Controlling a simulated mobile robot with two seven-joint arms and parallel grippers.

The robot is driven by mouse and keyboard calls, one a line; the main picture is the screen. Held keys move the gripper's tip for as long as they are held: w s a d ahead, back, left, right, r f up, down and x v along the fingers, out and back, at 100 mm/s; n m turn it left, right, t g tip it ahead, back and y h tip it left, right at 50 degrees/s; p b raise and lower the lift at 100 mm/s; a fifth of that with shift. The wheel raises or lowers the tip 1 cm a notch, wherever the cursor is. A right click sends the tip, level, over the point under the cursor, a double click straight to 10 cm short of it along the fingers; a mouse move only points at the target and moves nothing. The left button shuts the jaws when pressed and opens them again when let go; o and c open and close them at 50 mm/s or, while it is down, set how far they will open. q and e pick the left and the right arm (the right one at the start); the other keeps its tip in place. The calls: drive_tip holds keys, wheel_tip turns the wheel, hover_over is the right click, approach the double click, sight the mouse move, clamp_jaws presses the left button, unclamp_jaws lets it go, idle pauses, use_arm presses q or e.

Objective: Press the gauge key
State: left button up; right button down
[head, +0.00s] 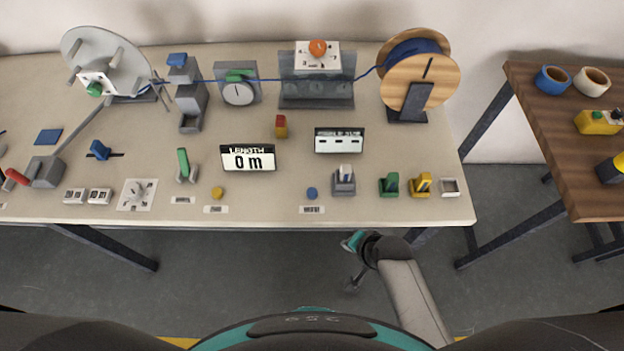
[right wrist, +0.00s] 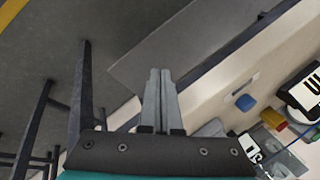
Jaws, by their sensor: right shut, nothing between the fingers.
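In the head view two round keys sit near the table's front edge: a blue one (head: 312,193) and a yellow one (head: 217,193). Each has a small label plate in front, too small to read surely, so I cannot tell which is the gauge key. A blue key also shows in the right wrist view (right wrist: 245,102). My right gripper (head: 349,243) is in front of the table edge, below the blue key in the picture and apart from it. Its grey fingers (right wrist: 160,98) are shut and empty. My left gripper is out of view.
The length display (head: 248,158) reads 0 m; a second display (head: 339,140) stands right of it. A grey switch (head: 344,182) is right of the blue key, with green (head: 389,185) and yellow (head: 421,185) ones beyond. A wooden spool (head: 435,78) stands behind.

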drive_tip(key=w+r, duration=0.1)
drive_tip(key=r, duration=0.1)
drive_tip(key=w+a+r+m+p, duration=0.1)
drive_tip(key=r, duration=0.1)
drive_tip(key=w+r+m+p, duration=0.1)
drive_tip(key=r, duration=0.2)
drive_tip(key=shift+w+a+t+y, duration=0.15)
drive_tip(key=shift+a+t+y, duration=0.25)
wheel_tip(320, 180, up, 10)
drive_tip(key=m+t+y+p, duration=0.2)
drive_tip(key=m+y+p, duration=0.15)
drive_tip(key=m, duration=0.55)
hover_over(316, 194)
use_arm(q)
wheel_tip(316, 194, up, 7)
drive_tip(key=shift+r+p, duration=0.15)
drive_tip(key=shift+p, duration=0.2)
use_arm(e)
drive_tip(key=shift+h, duration=0.45)
wheel_tip(316, 194, down, 8)
drive_tip(key=b, duration=0.9)
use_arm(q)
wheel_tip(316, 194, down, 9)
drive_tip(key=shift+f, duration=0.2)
use_arm(e)
drive_tip(key=shift+f, duration=0.35)
drive_tip(key=shift+f, duration=0.4)
